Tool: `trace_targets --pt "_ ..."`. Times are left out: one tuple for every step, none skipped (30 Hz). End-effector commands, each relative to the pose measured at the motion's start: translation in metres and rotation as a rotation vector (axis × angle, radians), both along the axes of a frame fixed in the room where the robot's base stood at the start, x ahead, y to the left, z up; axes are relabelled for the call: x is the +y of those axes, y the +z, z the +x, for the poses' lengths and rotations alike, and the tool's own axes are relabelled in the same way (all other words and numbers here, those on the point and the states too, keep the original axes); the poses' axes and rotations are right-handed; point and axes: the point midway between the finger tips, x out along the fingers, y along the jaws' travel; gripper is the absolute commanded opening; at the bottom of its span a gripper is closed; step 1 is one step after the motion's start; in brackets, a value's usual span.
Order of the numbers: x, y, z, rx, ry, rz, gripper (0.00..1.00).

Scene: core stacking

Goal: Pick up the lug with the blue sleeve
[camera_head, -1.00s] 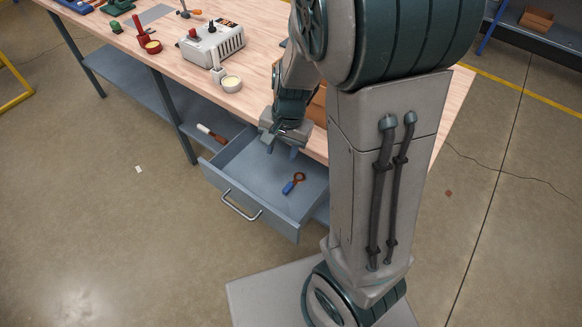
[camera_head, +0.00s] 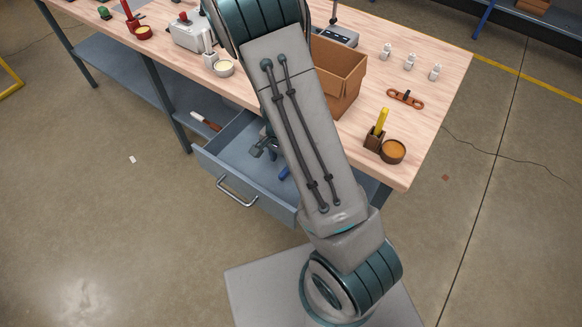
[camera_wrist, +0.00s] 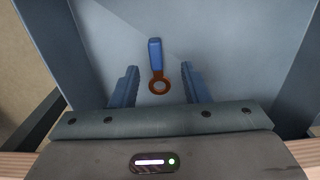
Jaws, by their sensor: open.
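The lug lies flat on the floor of the open drawer (camera_head: 205,164). In the wrist view it shows a blue sleeve (camera_wrist: 155,52) and a copper-brown ring (camera_wrist: 159,86). The ring end is nearer my gripper, and the sleeve points away. My gripper (camera_wrist: 159,76) is open, with one blue finger on each side of the lug's ring and no visible contact. How high the fingers are above the drawer floor is hard to tell. In the head view my arm hides most of the gripper and the ring; part of the blue sleeve (camera_head: 284,173) shows.
The drawer walls rise on both sides of my gripper. The workbench (camera_head: 425,130) is above the drawer. On it stand a brown box (camera_head: 342,75), a holder with a yellow item (camera_head: 378,130) and a round orange-brown dish (camera_head: 392,151). A handled tool (camera_head: 205,121) lies on the lower shelf.

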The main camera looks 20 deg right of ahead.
Motion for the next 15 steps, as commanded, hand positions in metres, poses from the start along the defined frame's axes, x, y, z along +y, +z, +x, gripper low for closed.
trace_targets --pt "0.0 -0.003 0.0 0.001 0.0 -0.001 0.42" --pt "0.0 -0.005 -0.001 0.001 0.0 0.0 0.42" --pt "-0.001 -0.008 -0.001 0.002 -0.002 0.001 0.42" --pt "-0.001 -0.012 -0.002 0.002 -0.003 0.001 0.42" --pt "-0.002 -0.017 -0.003 0.003 -0.002 0.0 0.42" --pt "-0.003 -0.023 -0.005 0.004 -0.003 0.001 0.42" --pt "-0.004 -0.028 -0.005 0.003 -0.004 0.001 0.42" --pt "-0.004 -0.032 -0.006 0.004 -0.003 0.001 0.42" --pt "-0.004 -0.038 -0.006 0.004 -0.003 0.001 0.42" --pt "-0.004 -0.042 -0.006 0.002 -0.002 0.001 0.42" --pt "-0.004 -0.045 -0.006 0.003 -0.001 0.0 0.42" --pt "-0.003 -0.049 -0.006 0.003 0.0 0.0 0.42" --pt "-0.004 -0.051 -0.006 0.002 -0.001 0.001 0.42" --pt "-0.004 -0.052 -0.005 0.001 -0.001 0.001 0.42" --pt "-0.004 -0.053 -0.005 0.0 -0.001 0.0 0.42"
